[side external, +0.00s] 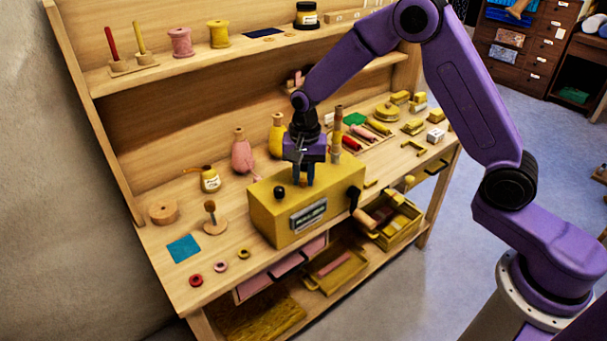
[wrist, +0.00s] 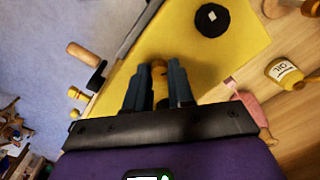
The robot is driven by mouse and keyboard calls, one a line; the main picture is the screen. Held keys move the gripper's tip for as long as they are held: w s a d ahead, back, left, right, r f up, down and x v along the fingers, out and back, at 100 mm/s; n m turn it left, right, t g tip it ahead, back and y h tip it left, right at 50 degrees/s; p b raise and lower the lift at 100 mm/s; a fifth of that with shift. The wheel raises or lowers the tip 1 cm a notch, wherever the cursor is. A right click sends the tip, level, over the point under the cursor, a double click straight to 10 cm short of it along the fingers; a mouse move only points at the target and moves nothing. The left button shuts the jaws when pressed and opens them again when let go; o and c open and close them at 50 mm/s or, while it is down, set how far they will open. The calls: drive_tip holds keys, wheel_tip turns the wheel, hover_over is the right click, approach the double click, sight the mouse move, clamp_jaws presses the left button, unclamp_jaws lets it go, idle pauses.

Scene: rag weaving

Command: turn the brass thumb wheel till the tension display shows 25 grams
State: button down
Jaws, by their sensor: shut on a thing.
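The yellow box (side external: 267,220) stands on the wooden workbench, with a dark display panel (side external: 308,215) on its front face; its reading is too small to tell. My gripper (side external: 303,180) points down at the box top. In the wrist view my gripper (wrist: 158,70) is shut on a small brass piece, which I take for the thumb wheel (wrist: 159,88); the fingers hide its sides. A black knob (side external: 280,192) sits on the box top, apart from the fingers, and shows in the wrist view (wrist: 212,19).
A crank with a wooden handle (side external: 364,218) sticks out from the box's right side. A pink bottle (side external: 242,157) and a yellow bottle (side external: 276,138) stand behind.

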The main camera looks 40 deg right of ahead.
sight(305, 180)
drive_tip(key=shift+m, duration=0.3)
idle(0.4)
drive_tip(key=c, duration=1)
unclamp_jaws()
drive_tip(key=shift+o, duration=0.2)
drive_tip(key=shift+r, duration=0.1)
wheel_tip(305, 180, up, 17)
drive_tip(key=shift+d+r, duration=0.15)
drive_tip(key=shift+d, duration=0.05)
drive_tip(key=shift+s, duration=0.1)
